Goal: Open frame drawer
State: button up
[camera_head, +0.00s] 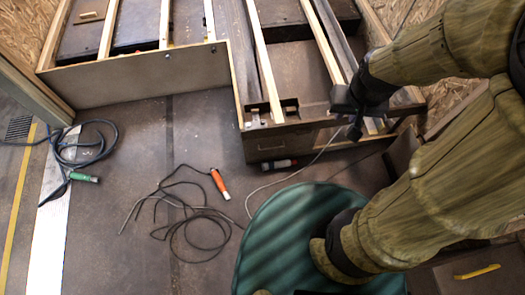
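A long wooden frame unit (270,146) with slats and dark boards stands at the upper middle, its brown end face towards me. A small recessed plate shows on that face. I cannot tell for sure which part is the drawer, or whether it is open. My gripper (350,112) is black and hangs at the right part of this unit's near end, close to its top edge. I cannot tell whether it touches the unit. My arm hides part of the unit's right side, and the fingertips are too small and dark to read.
A second slatted frame (140,80) lies at the upper left. Black cables, an orange-handled tool (220,184) and a green-ended cable (84,177) lie on the floor. A box with a yellow handle (477,271) is at the lower right.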

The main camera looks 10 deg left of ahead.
jog(key=shift+a, duration=0.1)
jog(key=w+a+f+m+t+b, duration=0.2)
jog(key=w+a+f+m+b, duration=0.3)
jog(key=f+b, duration=0.65)
jog(key=w+a+f+m+t+h+b, duration=0.15)
jog(key=w+a+f+m+b, duration=0.4)
jog(key=f, duration=1.15)
jog(key=w+a+f+m+t+b, duration=0.3)
jog(key=w+f+b, duration=0.55)
jog(key=f, duration=0.65)
jog(key=s+a+f+m+t+h+b, duration=0.1)
jog(key=a+f+m+t+b, duration=0.1)
jog(key=f+b, duration=0.7)
jog(key=a+f+m+t+h+b, duration=0.1)
jog(key=a+f+m+b, duration=0.3)
jog(key=f, duration=0.8)
jog(key=s+f+t+b, duration=0.4)
jog(key=f+b, duration=0.3)
jog(key=f, duration=0.2)
jog(key=s+f+t+y+b, duration=0.1)
jog(key=s+f+t+b, duration=0.2)
jog(key=f+b, duration=0.4)
notch_tip(320, 180, down, 2)
jog(key=shift+s+a+f+m+t, duration=0.15)
jog(key=shift+s+a+m+t, duration=0.1)
jog(key=shift+s+m+t, duration=0.15)
